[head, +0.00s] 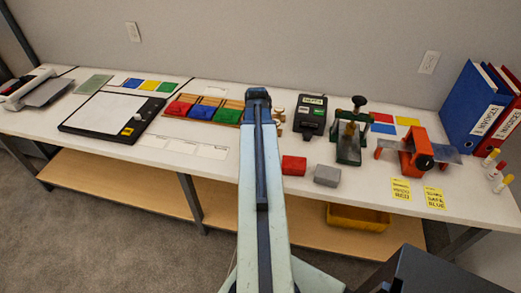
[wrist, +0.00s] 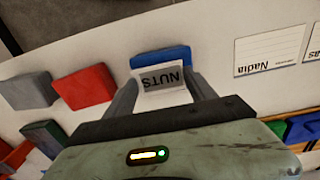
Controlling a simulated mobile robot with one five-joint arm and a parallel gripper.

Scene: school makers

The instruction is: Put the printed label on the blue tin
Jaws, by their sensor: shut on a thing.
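My gripper (wrist: 165,92) is shut on the printed label (wrist: 163,86), a small white piece with NUTS on a grey patch, seen upside down. The blue tin (wrist: 160,58) lies just past the fingertips in the wrist view, partly covered by the label. I cannot tell whether the label touches the tin. In the head view my arm hides the blue tin, the label and my gripper.
A red tin (wrist: 84,88) and a grey tin (wrist: 28,92) stand left of the blue tin in the wrist view. White name cards (wrist: 270,50) lie to its right. A label printer (head: 312,113) and green press (head: 350,140) stand farther back on the bench.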

